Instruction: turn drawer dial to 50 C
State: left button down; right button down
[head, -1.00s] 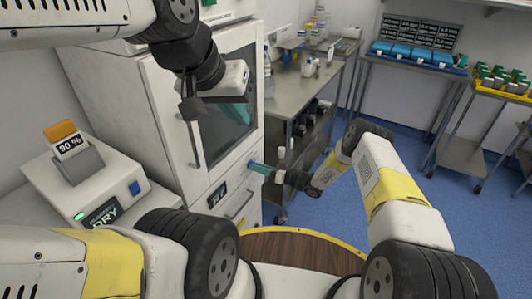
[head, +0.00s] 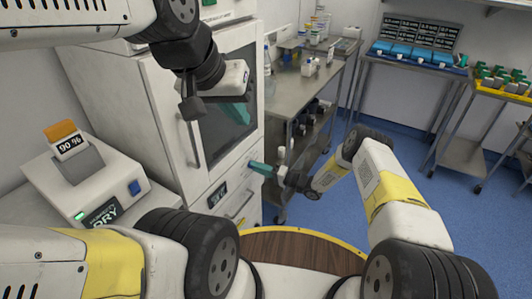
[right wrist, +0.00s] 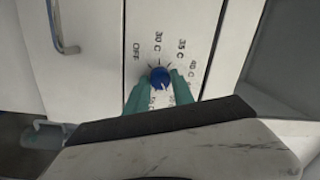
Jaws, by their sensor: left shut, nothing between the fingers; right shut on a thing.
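The blue drawer dial (right wrist: 160,76) is on the white cabinet front in the right wrist view. Labels OFF, 30 C, 35 C and 40 C show around it. Labels nearer my gripper are partly hidden, and I cannot clearly read the dial's pointer. My right gripper (right wrist: 160,92) has its teal fingers on either side of the dial and is shut on it. In the head view, my right gripper (head: 262,168) reaches the cabinet front from the right. My left gripper (head: 237,113) is shut and empty, in front of the cabinet's dark glass door.
The white cabinet (head: 165,120) has a vertical door handle (head: 193,145) and a lower drawer handle (head: 240,205). A box marked DRY (head: 85,185) stands at left. A steel trolley (head: 310,85) stands close behind my right gripper. Blue floor is open at right.

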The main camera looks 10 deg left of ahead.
jog(key=shift+f, duration=0.1)
dwell(0.4)
jog(key=c, duration=1.1)
grip_release()
jog(key=v, duration=0.8)
